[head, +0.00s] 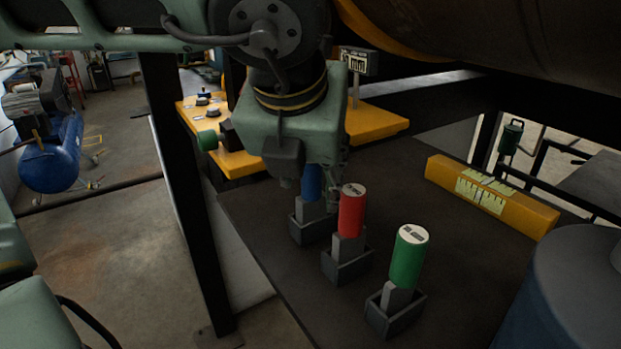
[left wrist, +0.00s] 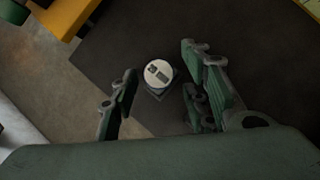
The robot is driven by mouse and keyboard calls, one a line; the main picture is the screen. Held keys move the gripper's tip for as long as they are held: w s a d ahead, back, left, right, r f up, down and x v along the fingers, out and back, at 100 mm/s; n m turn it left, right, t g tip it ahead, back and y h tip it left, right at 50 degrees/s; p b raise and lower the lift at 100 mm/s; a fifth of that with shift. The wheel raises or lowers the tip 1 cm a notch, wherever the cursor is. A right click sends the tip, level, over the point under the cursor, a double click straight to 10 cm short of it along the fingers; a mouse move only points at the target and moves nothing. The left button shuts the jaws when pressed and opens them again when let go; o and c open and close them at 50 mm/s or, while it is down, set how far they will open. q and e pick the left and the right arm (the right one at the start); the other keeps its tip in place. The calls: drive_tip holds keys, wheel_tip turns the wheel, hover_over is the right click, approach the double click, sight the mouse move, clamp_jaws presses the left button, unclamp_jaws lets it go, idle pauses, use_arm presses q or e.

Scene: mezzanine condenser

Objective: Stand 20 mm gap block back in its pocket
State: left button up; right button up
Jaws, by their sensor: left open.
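Three gap blocks with coloured round grips stand in dark pockets on the dark deck in the head view: blue (head: 312,183), red (head: 352,212) and green (head: 408,262). All three look upright. I cannot read which label says 20 mm. My left gripper (head: 318,190) is down at the blue grip and hides part of it. In the left wrist view, my left gripper (left wrist: 160,88) is open, with one finger on each side of a round white labelled top (left wrist: 158,73), apart from it. The blue block's pocket (head: 309,232) shows below. My right gripper is not in view.
A yellow bar with pale scales (head: 492,190) lies on the deck at right. A yellow panel (head: 375,127) with knobs and a small display (head: 357,62) stands behind. A large dark cylinder hangs above at upper right. A blue-grey drum (head: 570,290) fills the lower right.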

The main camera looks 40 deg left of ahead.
use_arm(q)
drive_tip(key=v, duration=1)
drive_tip(key=shift+s+r, duration=0.2)
drive_tip(key=shift+r, duration=0.1)
